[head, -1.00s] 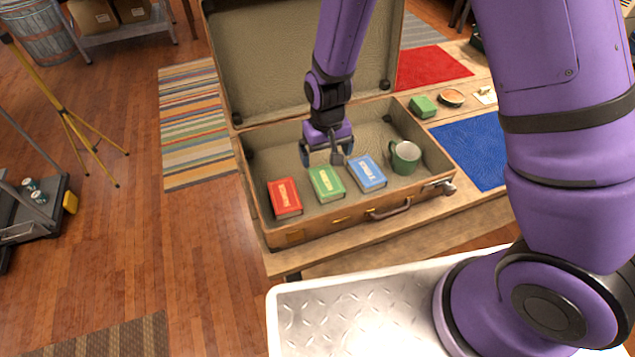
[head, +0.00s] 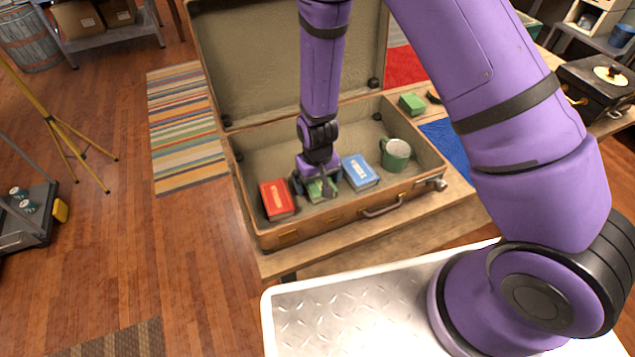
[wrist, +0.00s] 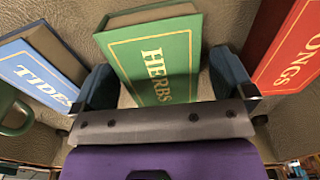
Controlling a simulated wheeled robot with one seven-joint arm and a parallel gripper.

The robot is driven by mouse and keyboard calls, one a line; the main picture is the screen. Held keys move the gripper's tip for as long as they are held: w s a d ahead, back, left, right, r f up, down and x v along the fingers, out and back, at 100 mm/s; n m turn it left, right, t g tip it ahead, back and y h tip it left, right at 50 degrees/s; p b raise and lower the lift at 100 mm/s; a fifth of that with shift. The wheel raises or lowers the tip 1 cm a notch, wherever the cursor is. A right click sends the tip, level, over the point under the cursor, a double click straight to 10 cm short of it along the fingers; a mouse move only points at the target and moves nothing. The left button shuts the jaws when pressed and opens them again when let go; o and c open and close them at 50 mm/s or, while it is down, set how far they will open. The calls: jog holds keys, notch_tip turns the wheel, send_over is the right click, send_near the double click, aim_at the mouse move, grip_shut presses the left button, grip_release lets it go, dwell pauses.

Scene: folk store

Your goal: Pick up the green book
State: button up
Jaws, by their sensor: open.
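The green book (head: 317,190), titled HERBS, lies in the open suitcase (head: 330,224) between a red book and a blue book. In the wrist view the green book (wrist: 160,62) sits between the two fingers of my gripper (wrist: 168,88). The gripper is open, with one finger on each side of the book and small gaps visible. In the head view my gripper (head: 317,187) is low over the green book and hides part of it. Whether the fingers touch it at any point I cannot tell.
The red book (head: 277,199) is close on the left and the blue book (head: 360,171) close on the right. A green mug (head: 396,153) stands at the suitcase's right end. The raised lid (head: 270,60) stands behind. A small green block (head: 411,104) is on the table outside.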

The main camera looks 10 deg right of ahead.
jog(key=shift+f, duration=0.15)
jog(key=c, duration=1)
jog(key=shift+c, duration=0.2)
